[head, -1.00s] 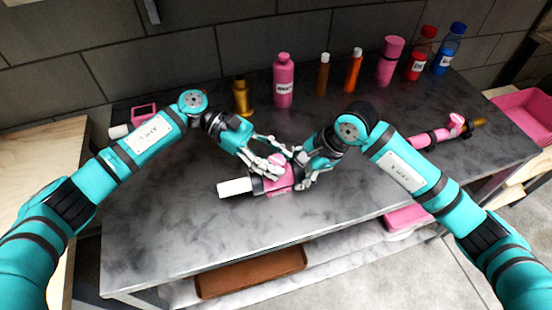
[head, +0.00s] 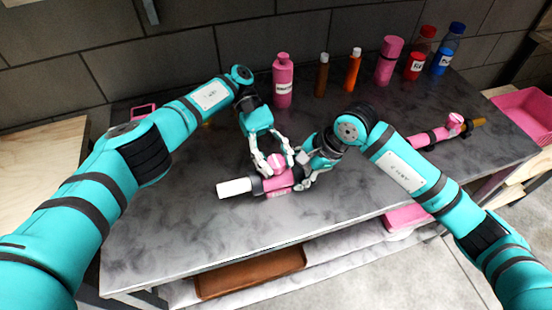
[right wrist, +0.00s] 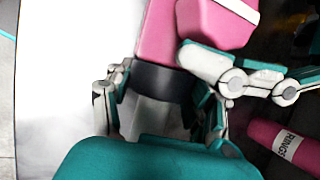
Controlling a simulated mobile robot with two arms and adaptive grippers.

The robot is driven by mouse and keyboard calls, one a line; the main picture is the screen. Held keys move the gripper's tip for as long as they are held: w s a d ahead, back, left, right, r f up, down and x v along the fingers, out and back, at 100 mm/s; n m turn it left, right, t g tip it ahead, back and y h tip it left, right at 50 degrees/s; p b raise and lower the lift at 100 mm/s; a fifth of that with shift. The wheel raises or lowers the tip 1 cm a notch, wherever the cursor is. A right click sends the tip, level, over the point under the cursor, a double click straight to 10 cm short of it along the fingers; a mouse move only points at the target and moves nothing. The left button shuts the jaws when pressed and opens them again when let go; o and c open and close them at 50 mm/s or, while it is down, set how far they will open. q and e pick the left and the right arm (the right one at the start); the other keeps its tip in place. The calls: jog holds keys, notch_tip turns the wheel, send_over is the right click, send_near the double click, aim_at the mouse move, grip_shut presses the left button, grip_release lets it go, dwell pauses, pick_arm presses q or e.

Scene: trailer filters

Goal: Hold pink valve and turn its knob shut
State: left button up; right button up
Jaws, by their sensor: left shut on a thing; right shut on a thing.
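The pink valve (head: 276,185) lies on the dark countertop in the head view, with a white end pointing left and a black collar beside it. Its pink knob (head: 278,161) sits on top of the body. My left gripper (head: 274,166) comes down from above and is shut on the knob, a finger on each side. My right gripper (head: 301,177) is shut on the right end of the valve body. In the right wrist view the valve body (right wrist: 153,40) runs up from a dark collar between the right fingers. A white left finger touches the knob (right wrist: 212,22).
Pink (head: 283,82), brown (head: 322,76) and orange (head: 353,72) bottles stand along the back, with pink, red and blue containers to their right. Another pink valve (head: 432,137) lies at the right, past my right arm. The front of the countertop (head: 180,235) is clear.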

aim_at(275, 160)
pick_arm(q)
jog(key=shift+w+a, duration=0.1)
jog(key=shift+w, duration=0.05)
pick_arm(e)
jog(key=shift+a, duration=0.1)
dwell(0.3)
pick_arm(q)
jog(key=o, duration=1.2)
jog(key=shift+r, duration=0.1)
pick_arm(e)
jog(key=shift+w, duration=0.1)
pick_arm(q)
notch_tip(275, 160, up, 10)
jog(key=shift+f, duration=0.1)
pick_arm(e)
jog(key=o, duration=1.5)
